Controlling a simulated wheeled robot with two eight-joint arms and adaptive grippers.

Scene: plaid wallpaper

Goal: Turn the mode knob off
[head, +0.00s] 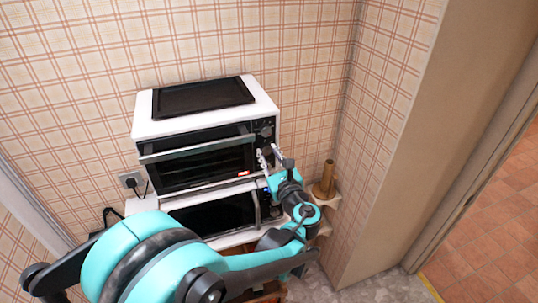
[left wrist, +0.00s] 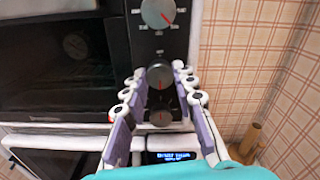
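A white and black toaster oven (head: 205,150) stands against the wall, with a column of three round knobs on its right-hand panel. In the left wrist view these are the top knob (left wrist: 158,13) with a red mark, the middle knob (left wrist: 158,77) and the bottom knob (left wrist: 160,118). Which one is the mode knob cannot be read. My left gripper (head: 269,155) is open in front of this panel. In the left wrist view its fingers (left wrist: 158,82) stand on either side of the middle knob, apart from each other; contact cannot be told. My right gripper is not in view.
A microwave (head: 215,216) with a lit display (left wrist: 172,156) sits below the oven. A black tray (head: 203,95) lies on top of the oven. A wooden cylinder (head: 326,176) stands on a shelf to the right, near the side wall. A wall socket (head: 131,180) is at the left.

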